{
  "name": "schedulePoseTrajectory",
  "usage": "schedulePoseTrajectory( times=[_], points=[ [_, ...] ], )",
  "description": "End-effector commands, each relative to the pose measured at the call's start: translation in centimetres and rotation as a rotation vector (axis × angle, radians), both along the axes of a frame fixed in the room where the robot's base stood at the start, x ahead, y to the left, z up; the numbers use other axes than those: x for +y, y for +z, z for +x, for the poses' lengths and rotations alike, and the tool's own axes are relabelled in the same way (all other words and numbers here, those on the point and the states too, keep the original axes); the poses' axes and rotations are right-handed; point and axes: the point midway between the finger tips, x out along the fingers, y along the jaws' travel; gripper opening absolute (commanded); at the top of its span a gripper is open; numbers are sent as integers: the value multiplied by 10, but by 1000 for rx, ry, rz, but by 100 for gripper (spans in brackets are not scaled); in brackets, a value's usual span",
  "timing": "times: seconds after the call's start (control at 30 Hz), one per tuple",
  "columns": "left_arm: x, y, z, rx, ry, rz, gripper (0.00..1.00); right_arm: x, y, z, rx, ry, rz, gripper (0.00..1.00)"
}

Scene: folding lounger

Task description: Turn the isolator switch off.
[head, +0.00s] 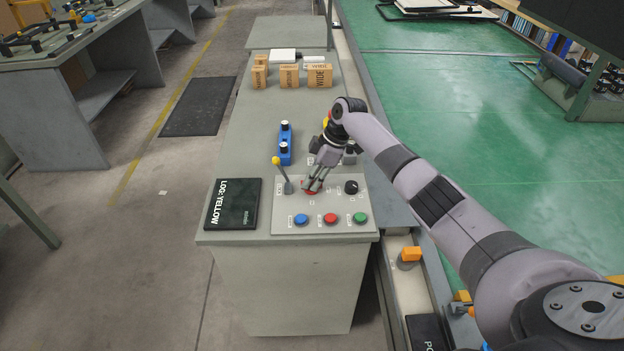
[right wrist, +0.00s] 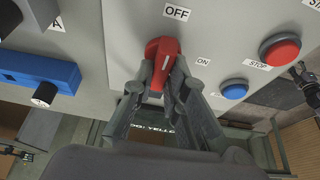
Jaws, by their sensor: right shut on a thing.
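The isolator switch is a red handle (right wrist: 163,58) on the grey control panel (head: 285,224). In the right wrist view its white line points up towards the OFF label (right wrist: 177,12); the ON label (right wrist: 203,61) is to its right. My right gripper (right wrist: 162,82) is shut on the handle, one finger on each side. In the head view the right gripper (head: 313,184) reaches down to the panel and mostly covers the red handle. My left gripper is not in view.
The panel also has a yellow-topped lever (head: 277,161), a black knob (head: 351,187), and blue (head: 301,219), red (head: 330,218) and green (head: 361,217) buttons. A black LOG: YELLOW book (head: 233,204) lies left.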

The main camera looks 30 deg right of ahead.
Motion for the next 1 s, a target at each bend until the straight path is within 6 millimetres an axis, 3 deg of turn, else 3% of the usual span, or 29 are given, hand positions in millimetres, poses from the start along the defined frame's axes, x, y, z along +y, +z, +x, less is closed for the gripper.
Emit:
schedulePoseTrajectory(
  times=[0.13, 0.17, 0.43, 0.77, 1.0],
  points=[
    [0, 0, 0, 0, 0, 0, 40, 1, -3, -2, 6, 4, -3, 0],
    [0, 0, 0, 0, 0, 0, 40, 1, -3, -2, 6, 4, -3, 15],
    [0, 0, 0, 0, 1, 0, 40, 0, -3, -2, 6, 2, -2, 33],
    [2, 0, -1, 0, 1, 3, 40, 0, 0, -1, 1, 0, -1, 33],
    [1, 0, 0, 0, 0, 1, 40, -12, 31, -5, -2, 0, -2, 33]
  ],
)
